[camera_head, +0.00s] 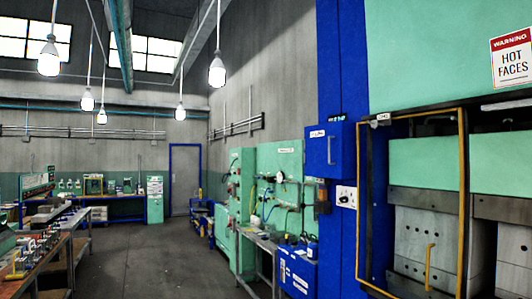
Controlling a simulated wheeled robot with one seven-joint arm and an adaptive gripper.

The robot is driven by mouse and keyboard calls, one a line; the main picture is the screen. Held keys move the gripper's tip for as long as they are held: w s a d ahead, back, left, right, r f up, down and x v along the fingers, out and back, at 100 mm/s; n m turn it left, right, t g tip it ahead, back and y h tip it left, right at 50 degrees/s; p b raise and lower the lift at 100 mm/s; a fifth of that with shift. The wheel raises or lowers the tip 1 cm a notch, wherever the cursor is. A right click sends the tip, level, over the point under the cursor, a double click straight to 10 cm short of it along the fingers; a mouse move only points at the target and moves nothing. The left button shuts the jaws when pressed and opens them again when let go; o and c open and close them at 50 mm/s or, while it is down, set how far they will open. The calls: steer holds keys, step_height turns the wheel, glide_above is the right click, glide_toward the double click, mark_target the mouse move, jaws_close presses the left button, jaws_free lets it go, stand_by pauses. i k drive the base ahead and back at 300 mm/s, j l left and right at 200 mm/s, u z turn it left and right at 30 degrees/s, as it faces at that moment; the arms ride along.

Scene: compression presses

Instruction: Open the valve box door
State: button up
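A blue wall box (340,158) is mounted on the tall blue press column, right of the picture's middle. It looks like the valve box, but its small white label is too small to read. Its front door appears shut, with a slim vertical handle (328,150) on it. The inside of the box is hidden. My gripper and arm are not in view.
A press with a yellow guard frame (462,200) and a "WARNING HOT FACES" sign (511,57) stands at the right. A blue cabinet (298,270) stands low, left of the column. Workbenches (40,255) line the left. The grey aisle floor (150,260) is clear.

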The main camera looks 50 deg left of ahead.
mark_target(324, 144)
steer(key=u, duration=1.4)
steer(key=i, duration=0.4)
steer(key=u, duration=0.05)
